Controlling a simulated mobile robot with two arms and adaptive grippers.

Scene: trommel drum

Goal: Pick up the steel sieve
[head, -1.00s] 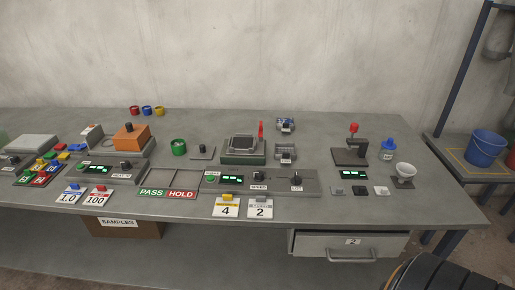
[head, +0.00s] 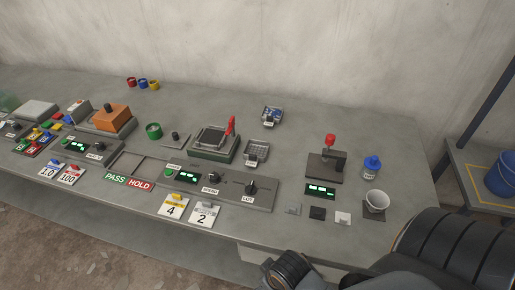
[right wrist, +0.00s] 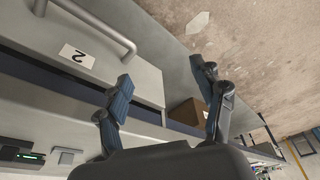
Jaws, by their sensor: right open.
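In the head view, a dark square frame (head: 210,137) with a lighter inner face sits on a green-based machine (head: 197,154), beside a red lever (head: 231,126). It may be the steel sieve; I cannot tell for sure. A smaller grey tray-like piece (head: 256,151) with a label stands to its right. My left gripper is not in view.
A drawer (right wrist: 78,56) marked 2, with a bar handle (right wrist: 98,25), is close to the right gripper.

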